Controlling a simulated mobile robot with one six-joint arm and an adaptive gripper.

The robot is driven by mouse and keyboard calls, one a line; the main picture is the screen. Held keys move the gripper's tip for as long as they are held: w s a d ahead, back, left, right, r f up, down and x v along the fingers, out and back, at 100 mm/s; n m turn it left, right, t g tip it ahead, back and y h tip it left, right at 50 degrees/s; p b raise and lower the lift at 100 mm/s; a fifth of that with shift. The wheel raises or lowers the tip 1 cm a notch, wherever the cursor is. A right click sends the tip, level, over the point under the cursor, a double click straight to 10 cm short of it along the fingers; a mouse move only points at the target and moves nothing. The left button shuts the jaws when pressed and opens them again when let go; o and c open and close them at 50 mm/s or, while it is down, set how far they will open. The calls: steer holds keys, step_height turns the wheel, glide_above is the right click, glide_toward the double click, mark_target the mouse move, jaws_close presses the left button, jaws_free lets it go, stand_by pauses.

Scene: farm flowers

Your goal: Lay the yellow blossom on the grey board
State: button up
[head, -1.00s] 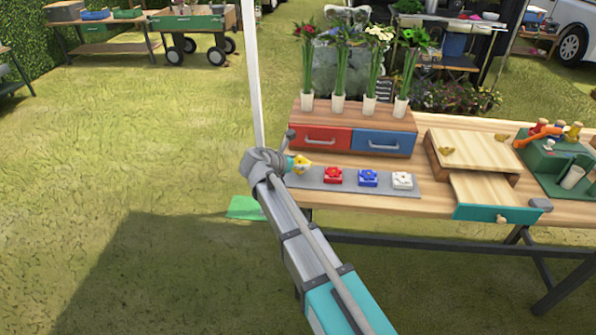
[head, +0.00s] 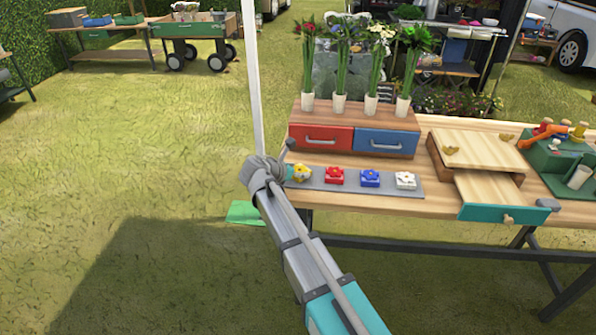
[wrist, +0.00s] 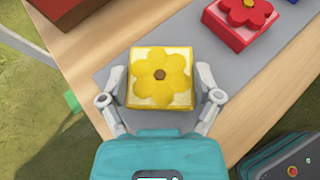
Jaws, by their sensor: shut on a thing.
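The yellow blossom (wrist: 160,77) is a yellow flower on a square pale-yellow block. My gripper (wrist: 160,100) is shut on it, one finger on each side, in the wrist view. In the head view the yellow blossom (head: 300,173) is at the left end of the grey board (head: 320,182), partly hidden by my arm. The grey board also shows in the wrist view (wrist: 212,72), around and under the block. I cannot tell whether the block touches the board.
A red blossom (head: 335,176), a blue one (head: 370,179) and a white one (head: 405,181) sit in a row on the board. Behind stands a chest with a red drawer (head: 321,138) and a blue drawer (head: 385,143). An open teal-fronted drawer (head: 505,214) is at right.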

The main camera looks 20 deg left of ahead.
steer(key=o, duration=1)
steer(key=shift+f, duration=0.1)
steer(key=shift+o, duration=0.2)
steer(key=shift+s+a+r+p, duration=0.2)
steer(key=shift+s+r+p, duration=0.25)
steer(key=shift+r+p, duration=0.05)
steer(key=p+v, duration=0.5)
steer(key=v, duration=0.5)
steer(key=shift+s+a+r, duration=0.1)
steer(key=shift+s+a, duration=0.05)
steer(key=shift+s, duration=0.2)
